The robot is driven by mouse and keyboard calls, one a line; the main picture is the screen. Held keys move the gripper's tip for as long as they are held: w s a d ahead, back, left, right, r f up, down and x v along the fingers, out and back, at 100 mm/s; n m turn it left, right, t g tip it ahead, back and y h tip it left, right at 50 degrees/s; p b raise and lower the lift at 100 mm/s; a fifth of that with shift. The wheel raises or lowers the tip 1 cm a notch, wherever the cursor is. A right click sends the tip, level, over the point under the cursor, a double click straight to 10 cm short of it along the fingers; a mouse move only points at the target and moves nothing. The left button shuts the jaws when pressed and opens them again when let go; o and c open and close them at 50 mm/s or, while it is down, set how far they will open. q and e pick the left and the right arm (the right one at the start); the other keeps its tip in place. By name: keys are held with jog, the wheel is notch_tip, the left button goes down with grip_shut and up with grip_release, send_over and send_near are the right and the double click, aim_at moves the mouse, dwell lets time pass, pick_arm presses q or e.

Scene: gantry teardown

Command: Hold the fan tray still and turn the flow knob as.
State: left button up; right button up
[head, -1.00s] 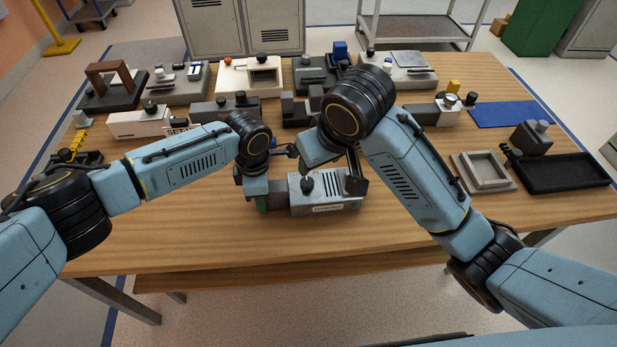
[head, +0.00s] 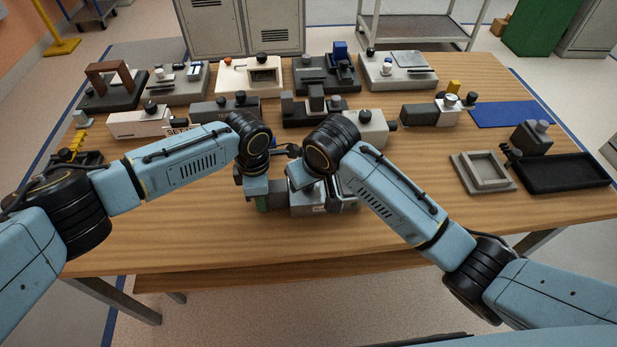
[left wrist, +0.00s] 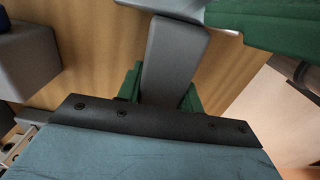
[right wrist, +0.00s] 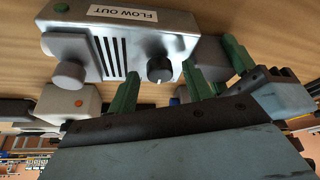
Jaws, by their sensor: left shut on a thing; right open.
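The fan tray (head: 307,199) is a small grey metal box near the table's front middle, mostly hidden in the head view by my right gripper (head: 306,180). The right wrist view shows its "FLOW OUT" label (right wrist: 122,14), a vent, a grey round knob (right wrist: 68,76) and the black flow knob (right wrist: 159,68) with a white mark. My right gripper (right wrist: 160,76) is open, one green finger on each side of the black knob; contact is unclear. My left gripper (head: 262,202) is shut on a grey bar (left wrist: 172,62) at the tray's left end.
Several grey, white and black units line the back, including one with a black knob (head: 364,115). A pale square tray (head: 460,172) and a black tray (head: 590,182) lie at right. The wood table (head: 200,230) is clear in front and at the front left.

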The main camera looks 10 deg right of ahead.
jog(key=c, duration=1)
jog(key=n, duration=0.3)
jog(key=n+g+y, duration=0.1)
jog(key=n, duration=0.1)
jog(key=shift+w+d+n+y, duration=0.1)
jog(key=shift+d+n+y, duration=0.1)
jog(key=shift+n+y, duration=0.15)
jog(key=n+g, duration=0.1)
jog(key=n, duration=0.2)
jog(key=n+g+y, duration=0.1)
jog(key=n, duration=0.2)
jog(key=shift+w, duration=0.15)
jog(key=shift+n+g, duration=0.25)
jog(key=shift+g, duration=0.05)
jog(key=o, duration=1)
